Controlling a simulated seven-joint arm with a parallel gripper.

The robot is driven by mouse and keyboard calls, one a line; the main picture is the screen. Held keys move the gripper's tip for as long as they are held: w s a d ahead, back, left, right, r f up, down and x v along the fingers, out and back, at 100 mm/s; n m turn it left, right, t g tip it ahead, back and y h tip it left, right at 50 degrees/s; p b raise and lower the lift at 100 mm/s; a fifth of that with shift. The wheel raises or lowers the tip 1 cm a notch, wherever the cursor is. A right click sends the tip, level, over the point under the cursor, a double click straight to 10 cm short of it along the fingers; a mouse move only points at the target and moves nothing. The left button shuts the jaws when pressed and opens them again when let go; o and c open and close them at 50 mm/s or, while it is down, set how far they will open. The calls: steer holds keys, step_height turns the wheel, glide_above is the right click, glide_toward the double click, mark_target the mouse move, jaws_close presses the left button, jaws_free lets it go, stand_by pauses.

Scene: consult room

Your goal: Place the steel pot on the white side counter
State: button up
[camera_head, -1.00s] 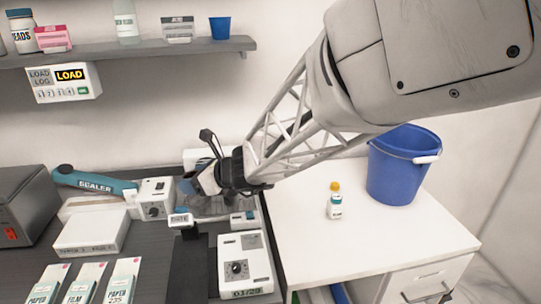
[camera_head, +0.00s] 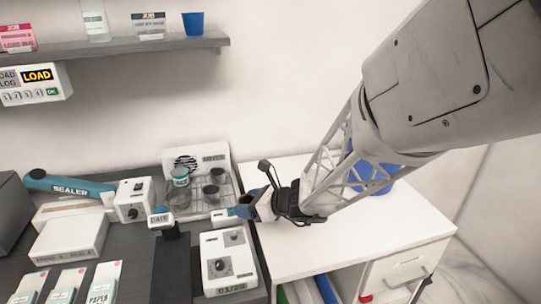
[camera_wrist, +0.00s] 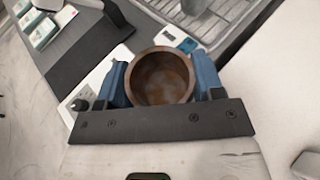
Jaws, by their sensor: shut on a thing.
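My gripper (camera_wrist: 161,85) is shut on the steel pot (camera_wrist: 160,78), which sits between its blue fingers in the wrist view. The pot's round mouth faces the wrist camera and its inside looks brownish. In the head view my gripper (camera_head: 246,207) is near the seam between the dark bench and the white side counter (camera_head: 300,250). The pot is mostly hidden there by the fingers. The counter's front part is bare. I cannot tell the pot's exact height above the surface.
A blue bucket (camera_head: 372,180) stands on the counter, partly hidden behind my arm. On the dark bench are a wire rack (camera_head: 230,190) with several small vessels, a white device with a dial (camera_head: 228,262), a sealer (camera_head: 70,188) and a white box (camera_head: 68,240).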

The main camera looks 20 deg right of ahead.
steer(key=shift+m+t+h, duration=0.4)
steer(key=shift+m, duration=0.1)
steer(key=s+d+f, duration=0.1)
steer(key=d, duration=0.1)
steer(key=s+d+f, duration=0.2)
steer(key=d, duration=0.1)
steer(key=s+d+f, duration=0.1)
steer(key=d, duration=0.2)
steer(key=shift+s+d+f, duration=0.1)
steer(key=shift+s+f, duration=0.2)
steer(key=shift+s, duration=0.05)
steer(key=shift+w, duration=0.15)
steer(key=w, duration=0.5)
steer(key=w+f, duration=0.1)
steer(key=w, duration=0.9)
steer(key=shift+w+d+f, duration=0.1)
steer(key=shift+w+f, duration=0.15)
steer(key=shift+w, duration=0.1)
steer(key=shift+f, duration=0.1)
steer(key=shift+f, duration=1.65)
steer(key=shift+f, duration=0.15)
steer(key=o, duration=0.9)
